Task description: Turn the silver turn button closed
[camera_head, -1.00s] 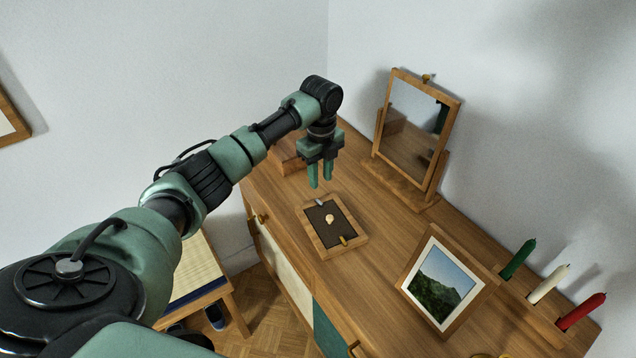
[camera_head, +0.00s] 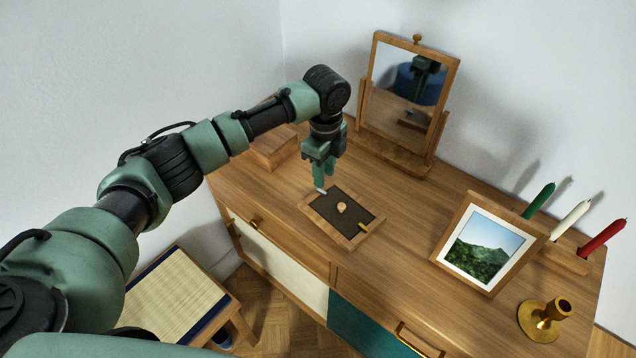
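A small wooden frame (camera_head: 341,240) with a dark inset panel lies on the dresser top. The silver turn button (camera_head: 321,190) is at the frame's far left edge. A brass-coloured turn button (camera_head: 364,227) sits at the opposite edge, and a small pale shell-like piece (camera_head: 341,207) lies mid-panel. My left gripper (camera_head: 324,176) points down with its fingertips right at the silver button. The fingers look close together and partly overlap in view, so I cannot tell whether they are shut or touch the button. My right gripper is not in view.
A tilting mirror (camera_head: 389,75) stands behind the frame, and a wooden box (camera_head: 273,150) to its back left. To the right are a framed landscape picture (camera_head: 484,249), a rack with candles (camera_head: 565,256) and a brass candlestick (camera_head: 540,320). The wood between is clear.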

